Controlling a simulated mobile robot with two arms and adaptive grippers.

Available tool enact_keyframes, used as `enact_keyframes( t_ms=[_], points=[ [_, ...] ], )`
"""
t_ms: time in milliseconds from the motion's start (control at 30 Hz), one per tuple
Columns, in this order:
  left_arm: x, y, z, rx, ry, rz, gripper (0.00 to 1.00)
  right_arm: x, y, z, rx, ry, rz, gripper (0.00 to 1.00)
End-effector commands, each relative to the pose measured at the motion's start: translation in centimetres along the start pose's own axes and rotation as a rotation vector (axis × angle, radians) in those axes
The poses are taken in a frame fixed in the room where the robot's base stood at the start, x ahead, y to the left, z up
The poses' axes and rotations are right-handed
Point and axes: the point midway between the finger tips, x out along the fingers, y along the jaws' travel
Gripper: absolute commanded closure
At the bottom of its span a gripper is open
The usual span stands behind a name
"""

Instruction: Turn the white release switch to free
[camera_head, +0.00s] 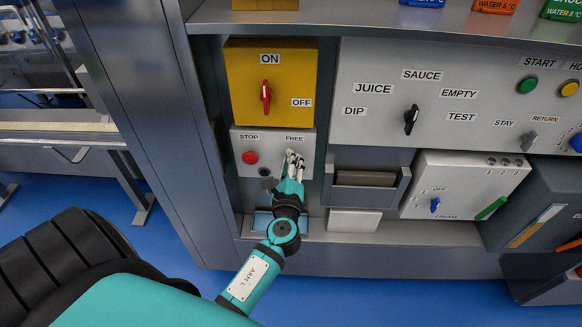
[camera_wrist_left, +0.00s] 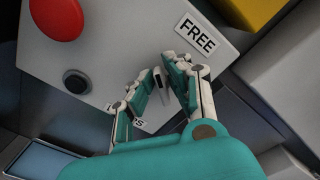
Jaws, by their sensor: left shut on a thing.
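The white release switch (camera_wrist_left: 164,92) sits on the light grey panel (camera_head: 240,137) marked STOP and FREE. In the left wrist view its pale lever shows between my fingertips; most of it is hidden by the fingers, so I cannot tell which mark it points to. The FREE label (camera_wrist_left: 198,37) is just beyond the fingertips. A second label below is mostly covered. My left gripper (camera_head: 294,160) is at the panel's right half, below FREE in the head view, and shut on the switch. It also shows in the left wrist view (camera_wrist_left: 164,80). My right gripper is not in view.
A red stop button (camera_head: 250,158) and a dark round button (camera_head: 264,172) are left of the gripper. Above is a yellow ON/OFF box (camera_head: 240,80) with a red switch (camera_head: 266,97). A grey dispenser (camera_head: 366,179) stands close on the right.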

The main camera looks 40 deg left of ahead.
Motion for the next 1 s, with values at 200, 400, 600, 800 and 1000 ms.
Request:
enact_keyframes(
  t_ms=[200,400,600,800,1000],
  points=[
    [-0.07,0.44,-0.19,-0.090,0.001,0.005,1.00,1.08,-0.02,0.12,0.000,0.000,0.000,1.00],
    [-0.07,0.42,-0.16,-0.124,0.002,0.006,1.00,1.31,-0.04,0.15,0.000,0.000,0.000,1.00],
    [-0.08,0.41,-0.15,-0.130,0.002,0.006,1.00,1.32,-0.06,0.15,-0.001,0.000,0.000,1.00],
    [-0.09,0.42,-0.17,-0.129,0.003,0.006,1.00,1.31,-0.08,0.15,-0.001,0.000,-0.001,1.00],
    [-0.07,0.34,-0.13,-0.129,0.002,0.005,0.67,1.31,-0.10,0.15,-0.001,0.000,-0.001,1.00]
  ],
)
